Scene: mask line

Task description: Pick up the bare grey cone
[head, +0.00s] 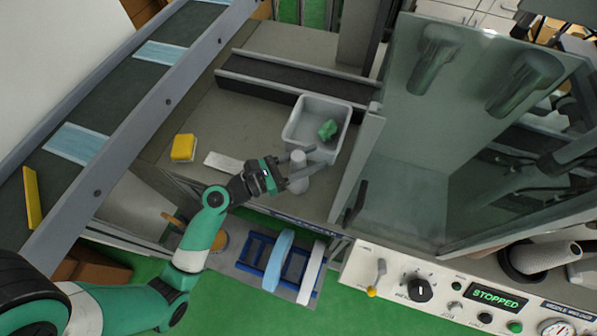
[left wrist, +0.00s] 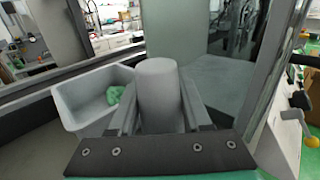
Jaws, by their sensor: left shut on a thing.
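The bare grey cone (head: 298,160) stands upright on the grey work surface, just in front of a grey bin. In the left wrist view the cone (left wrist: 160,88) is a plain, smooth grey shape with a flat, narrower top. My left gripper (head: 300,169) is shut on the cone, one finger on each side of it. In the left wrist view the fingers (left wrist: 160,112) flank the cone. Its lower part is hidden by the gripper, so I cannot tell whether its base touches the surface. My right gripper is not in view.
The grey bin (head: 291,131) holds a green crumpled piece (head: 328,130). A yellow sponge (head: 183,147) lies to the left. A clear guard panel (head: 440,120) stands to the right. The panel display (head: 497,298) reads STOPPED.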

